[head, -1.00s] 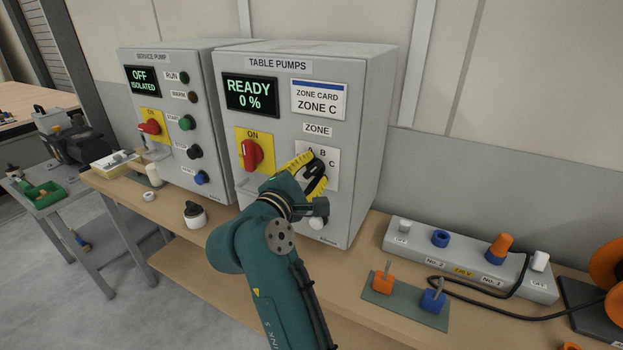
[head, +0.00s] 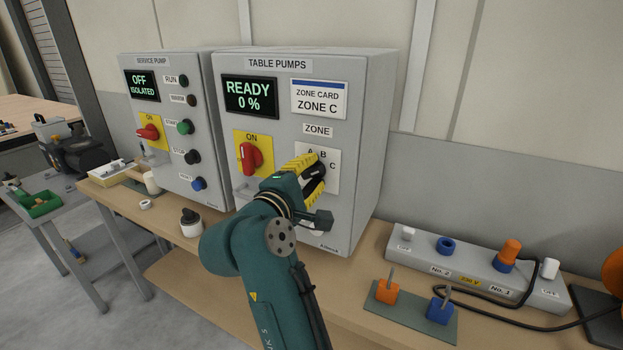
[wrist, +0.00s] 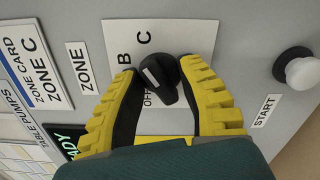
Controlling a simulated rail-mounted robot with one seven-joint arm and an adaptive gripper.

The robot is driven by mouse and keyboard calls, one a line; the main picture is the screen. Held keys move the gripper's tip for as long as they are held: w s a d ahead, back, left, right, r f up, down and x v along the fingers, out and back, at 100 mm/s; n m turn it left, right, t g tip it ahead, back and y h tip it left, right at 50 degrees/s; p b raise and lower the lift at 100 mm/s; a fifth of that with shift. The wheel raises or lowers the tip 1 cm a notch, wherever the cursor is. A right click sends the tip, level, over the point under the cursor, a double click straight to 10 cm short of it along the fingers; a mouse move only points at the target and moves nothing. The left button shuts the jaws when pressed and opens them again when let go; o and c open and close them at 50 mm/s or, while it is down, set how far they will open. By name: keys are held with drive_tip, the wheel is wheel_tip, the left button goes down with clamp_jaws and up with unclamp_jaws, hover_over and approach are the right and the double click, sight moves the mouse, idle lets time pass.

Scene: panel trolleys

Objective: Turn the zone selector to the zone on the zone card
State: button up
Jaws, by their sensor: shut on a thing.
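The zone selector is a small black knob (wrist: 166,84) with a white mark, on a white plate (wrist: 195,35) lettered B, C and OFF in the wrist view; A shows in the head view. The white mark faces the left of the wrist picture; I cannot tell exactly which letter it points at. My gripper (head: 312,172) has its yellow-edged fingers on either side of the knob, shut on it; it also shows in the wrist view (wrist: 165,92). In the head view the gripper hides the knob. The zone card (head: 318,99) reads ZONE C.
The TABLE PUMPS display (head: 250,97) reads READY 0 %. A red switch (head: 249,157) on a yellow plate is left of my gripper. A white START button (wrist: 302,72) is close to the selector plate. A socket strip (head: 475,272) lies on the bench at right.

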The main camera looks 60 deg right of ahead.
sight(310, 175)
drive_tip(key=shift+f, duration=0.2)
drive_tip(key=shift+f+m+b, duration=0.15)
drive_tip(key=shift+m+b, duration=0.35)
drive_tip(key=shift+b, duration=0.2)
drive_tip(key=shift+m+b, duration=0.55)
drive_tip(key=shift+m, duration=0.25)
clamp_jaws()
drive_tip(key=o, duration=1.1)
unclamp_jaws()
drive_tip(key=shift+d+r, duration=0.15)
drive_tip(key=shift+r, duration=0.1)
drive_tip(key=shift+a+r+b, duration=0.1)
drive_tip(key=shift+a+b, duration=0.55)
drive_tip(key=shift+a, duration=2.5)
